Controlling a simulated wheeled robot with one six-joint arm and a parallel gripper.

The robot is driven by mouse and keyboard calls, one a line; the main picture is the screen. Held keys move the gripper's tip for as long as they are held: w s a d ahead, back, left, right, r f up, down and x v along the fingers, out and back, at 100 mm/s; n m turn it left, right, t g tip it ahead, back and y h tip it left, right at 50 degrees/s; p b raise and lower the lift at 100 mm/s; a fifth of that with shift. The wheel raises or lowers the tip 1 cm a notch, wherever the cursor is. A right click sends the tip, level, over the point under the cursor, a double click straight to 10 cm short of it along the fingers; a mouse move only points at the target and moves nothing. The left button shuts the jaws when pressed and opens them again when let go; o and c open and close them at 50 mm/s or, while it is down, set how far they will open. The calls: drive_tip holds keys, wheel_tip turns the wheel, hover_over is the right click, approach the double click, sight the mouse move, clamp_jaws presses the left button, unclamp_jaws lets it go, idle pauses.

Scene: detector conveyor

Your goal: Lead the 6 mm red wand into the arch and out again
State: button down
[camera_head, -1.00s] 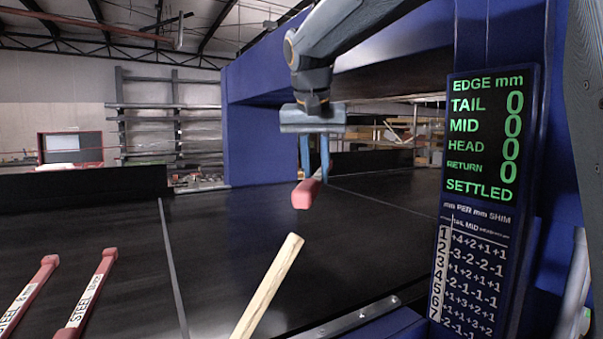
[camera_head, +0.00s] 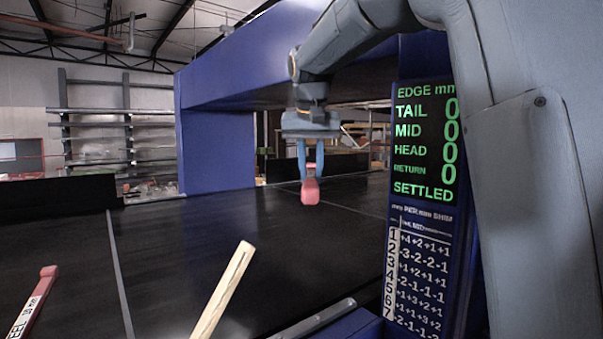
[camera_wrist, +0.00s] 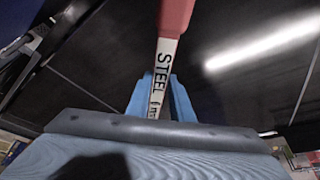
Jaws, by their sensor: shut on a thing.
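My gripper (camera_head: 310,170) points down over the black conveyor belt, in front of the blue arch (camera_head: 215,145) opening as pictured. It is shut on the red wand (camera_head: 311,191), whose red end faces the head camera. In the wrist view the wand (camera_wrist: 164,80) runs up between the fingers, with a white label reading "STEEL 6 m" and a red end at the top. The rest of the label and the wand's far end are hidden. I cannot tell how far the wand reaches under the arch.
A display (camera_head: 425,145) reads TAIL, MID, HEAD and RETURN 0, and SETTLED. A shim table panel (camera_head: 420,270) hangs below it, near my arm. A wooden stick (camera_head: 222,290) stands out in the foreground. Another red wand (camera_head: 38,300) lies at lower left.

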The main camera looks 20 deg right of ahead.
drive_tip(key=s+a+p, duration=0.1)
drive_tip(key=s+a, duration=0.4)
drive_tip(key=a, duration=0.7)
drive_tip(key=s+a+p, duration=0.1)
drive_tip(key=s+a, duration=0.4)
drive_tip(key=a, duration=0.7)
drive_tip(key=s+a+p, duration=0.1)
drive_tip(key=s+a, duration=0.4)
drive_tip(key=a, duration=0.8)
drive_tip(key=shift+s, duration=0.2)
